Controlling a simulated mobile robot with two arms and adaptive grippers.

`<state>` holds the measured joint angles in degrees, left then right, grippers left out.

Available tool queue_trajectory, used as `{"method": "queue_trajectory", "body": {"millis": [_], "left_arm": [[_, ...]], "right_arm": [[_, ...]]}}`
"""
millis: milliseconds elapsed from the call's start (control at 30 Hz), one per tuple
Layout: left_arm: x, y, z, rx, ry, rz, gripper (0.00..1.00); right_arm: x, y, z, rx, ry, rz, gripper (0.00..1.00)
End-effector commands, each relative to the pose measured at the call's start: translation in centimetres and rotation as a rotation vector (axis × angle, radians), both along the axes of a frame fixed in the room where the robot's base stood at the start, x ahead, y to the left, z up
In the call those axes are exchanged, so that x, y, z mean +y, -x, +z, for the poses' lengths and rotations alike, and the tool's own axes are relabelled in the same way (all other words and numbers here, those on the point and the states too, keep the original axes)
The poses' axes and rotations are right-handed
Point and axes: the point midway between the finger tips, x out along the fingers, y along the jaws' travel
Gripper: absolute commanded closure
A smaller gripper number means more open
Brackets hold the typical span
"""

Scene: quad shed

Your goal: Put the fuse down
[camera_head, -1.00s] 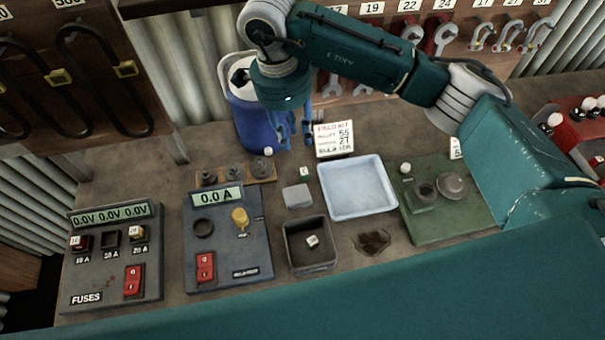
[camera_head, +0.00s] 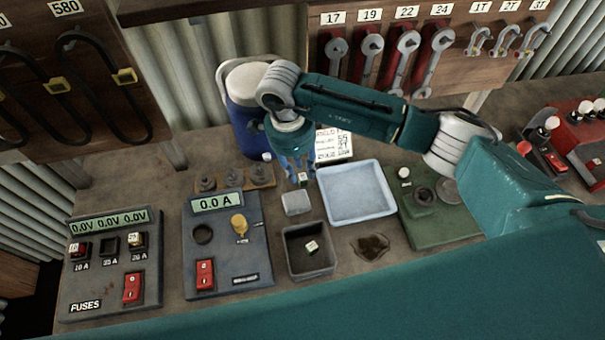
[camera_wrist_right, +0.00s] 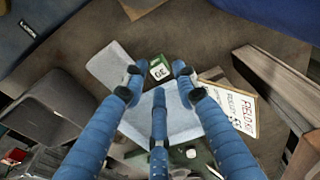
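A small fuse (camera_head: 303,177), a pale block with a green edge, lies on the bench behind the grey block. It also shows in the right wrist view (camera_wrist_right: 161,70), with a dark-marked white face. My right gripper (camera_head: 297,170) is low over the bench at this fuse. Its blue fingers (camera_wrist_right: 158,80) are spread around the fuse with visible gaps, so it is open and holds nothing. Another fuse (camera_head: 312,246) lies in the dark open bin (camera_head: 290,267). Fuses sit in the left and right slots of the FUSES panel (camera_head: 85,290); its middle slot looks empty. My left gripper is out of view.
A pale blue tray (camera_head: 358,195) and a written card (camera_head: 335,147) stand close right of the gripper. A grey block (camera_head: 296,203), a meter panel (camera_head: 228,255), a blue drum (camera_head: 240,120) and a green plate (camera_head: 440,222) are nearby. A dark stain (camera_head: 371,246) marks the bench.

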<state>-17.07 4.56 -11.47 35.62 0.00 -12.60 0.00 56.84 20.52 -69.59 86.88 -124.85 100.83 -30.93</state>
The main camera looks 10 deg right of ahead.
Motion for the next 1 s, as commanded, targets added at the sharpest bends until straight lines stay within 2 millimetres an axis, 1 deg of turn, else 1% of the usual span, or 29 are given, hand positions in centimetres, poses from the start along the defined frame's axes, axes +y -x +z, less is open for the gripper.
{"method": "queue_trajectory", "body": {"millis": [33,100,200,433,467,500,567,733,767,1000], "left_arm": [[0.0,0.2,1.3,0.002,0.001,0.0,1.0],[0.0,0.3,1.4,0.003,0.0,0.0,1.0],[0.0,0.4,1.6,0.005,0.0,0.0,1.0],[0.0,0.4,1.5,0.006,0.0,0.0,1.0],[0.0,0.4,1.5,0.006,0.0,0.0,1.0],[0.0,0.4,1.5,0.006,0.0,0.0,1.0],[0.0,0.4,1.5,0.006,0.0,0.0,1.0],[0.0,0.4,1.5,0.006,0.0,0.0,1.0],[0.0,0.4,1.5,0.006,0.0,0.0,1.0],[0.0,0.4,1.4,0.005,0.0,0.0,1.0]], "right_arm": [[-0.3,0.3,-0.1,0.005,0.001,-0.002,0.71],[-0.3,0.1,-1.3,0.004,0.0,-0.002,0.71],[-0.4,0.1,-2.3,0.001,-0.001,0.0,0.71],[-0.4,0.0,-2.6,-0.001,-0.001,0.0,0.71],[-0.4,0.0,-2.6,-0.001,-0.001,0.0,0.73],[-0.4,0.0,-2.6,-0.001,-0.001,0.0,0.81],[-0.4,0.0,-2.6,-0.001,-0.001,0.0,0.93],[-0.4,0.0,-2.6,-0.001,-0.001,0.0,0.93],[-0.4,0.0,-2.6,-0.001,-0.001,0.0,0.96],[-0.4,0.0,-2.4,-0.002,-0.001,0.0,0.96]]}}
